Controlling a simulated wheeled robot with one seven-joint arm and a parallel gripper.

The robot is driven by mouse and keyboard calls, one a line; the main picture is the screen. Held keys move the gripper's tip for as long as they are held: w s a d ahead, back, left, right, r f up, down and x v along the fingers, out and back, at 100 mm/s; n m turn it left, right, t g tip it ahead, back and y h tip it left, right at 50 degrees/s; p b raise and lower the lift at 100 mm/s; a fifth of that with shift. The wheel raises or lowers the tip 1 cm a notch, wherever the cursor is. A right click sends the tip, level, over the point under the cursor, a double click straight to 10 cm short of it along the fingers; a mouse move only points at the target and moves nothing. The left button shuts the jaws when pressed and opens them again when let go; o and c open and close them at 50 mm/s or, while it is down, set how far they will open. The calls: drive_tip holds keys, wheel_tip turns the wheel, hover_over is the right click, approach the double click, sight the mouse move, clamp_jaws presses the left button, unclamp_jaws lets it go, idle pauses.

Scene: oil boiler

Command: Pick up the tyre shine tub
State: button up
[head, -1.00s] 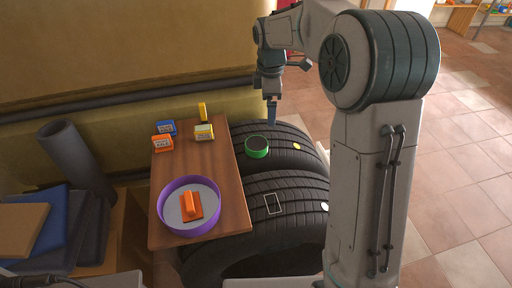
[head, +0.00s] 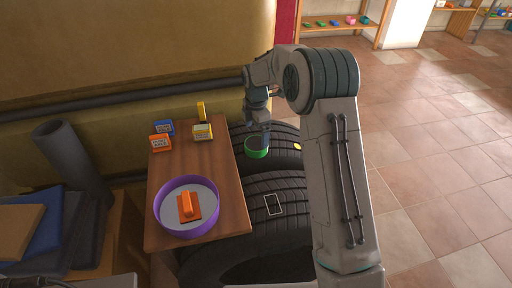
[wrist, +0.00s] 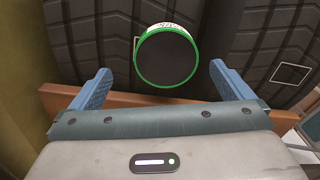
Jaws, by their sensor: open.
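The tyre shine tub, a round green tub with a dark top (head: 257,152), sits on the far black tyre. It also shows in the wrist view (wrist: 167,56), with a bright green rim and part of a white label at its far side. Nothing is between the fingers' pads in contact.
A wooden board (head: 228,200) beside the tyres holds a purple round tray (head: 161,221) with an orange block (head: 188,205), and several small boxes. The near tyre (head: 290,188) bears a white outlined rectangle. A yellow disc (head: 297,147) lies on the far tyre. Wall and pipe stand behind.

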sight(257, 143)
drive_tip(key=f, duration=0.4)
drive_tip(key=shift+s+d+f, duration=0.1)
drive_tip(key=shift+s+f, duration=0.1)
drive_tip(key=shift+s, duration=0.15)
drive_tip(key=shift+f, duration=0.45)
drive_tip(key=c, duration=1.3)
